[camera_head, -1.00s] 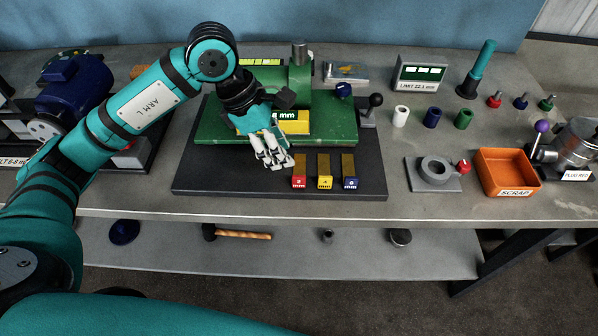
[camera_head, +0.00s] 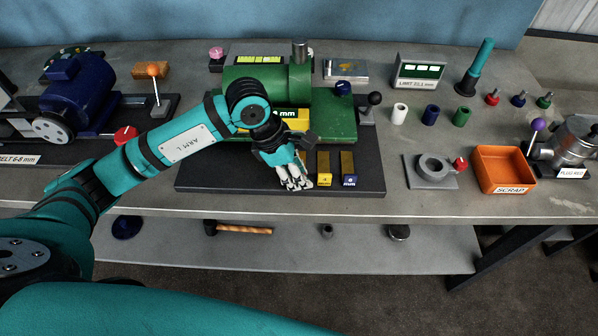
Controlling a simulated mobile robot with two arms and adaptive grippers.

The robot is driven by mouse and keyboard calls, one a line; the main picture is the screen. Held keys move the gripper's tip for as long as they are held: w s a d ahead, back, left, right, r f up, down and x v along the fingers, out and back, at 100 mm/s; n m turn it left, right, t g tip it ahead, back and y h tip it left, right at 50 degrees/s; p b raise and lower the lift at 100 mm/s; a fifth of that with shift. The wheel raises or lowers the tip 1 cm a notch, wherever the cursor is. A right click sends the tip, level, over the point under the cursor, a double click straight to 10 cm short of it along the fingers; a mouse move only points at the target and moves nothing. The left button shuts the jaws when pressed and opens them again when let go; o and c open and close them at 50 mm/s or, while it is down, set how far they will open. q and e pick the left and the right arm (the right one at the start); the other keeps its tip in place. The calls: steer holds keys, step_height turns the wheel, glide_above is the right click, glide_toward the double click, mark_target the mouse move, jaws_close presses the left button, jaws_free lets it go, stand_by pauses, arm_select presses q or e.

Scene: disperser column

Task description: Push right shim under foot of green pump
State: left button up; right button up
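The green pump (camera_head: 268,84) stands on its green base (camera_head: 335,123), which lies on a dark plate (camera_head: 220,180). Two brass shims lie at the plate's front: one with a yellow front end (camera_head: 325,179) and, at the right, one with a blue front end (camera_head: 349,180). The red-ended shim that showed to their left earlier is hidden by my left gripper (camera_head: 296,184). That gripper points down just left of the yellow-ended shim. Whether its fingers hold anything is too small to tell. My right gripper is not in view.
A black-knobbed lever (camera_head: 374,101) stands at the base's right. Further right are several small sleeves, a grey ring fixture (camera_head: 432,170) and an orange scrap bin (camera_head: 505,168). A blue motor (camera_head: 78,92) stands left, behind my arm. The bench front is clear.

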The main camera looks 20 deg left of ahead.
arm_select(q)
jaws_close()
steer(key=w+b, duration=0.1)
steer(key=w, duration=0.1)
steer(key=w+a+b, duration=0.1)
steer(key=w, duration=0.1)
steer(key=shift+f+b, duration=0.15)
steer(key=shift+b, duration=0.2)
steer(key=shift+w+a, duration=0.1)
steer(key=shift+w, duration=0.1)
steer(key=shift+r, duration=0.2)
steer(key=shift+o, duration=1.6)
jaws_free()
steer(key=v, duration=1.2)
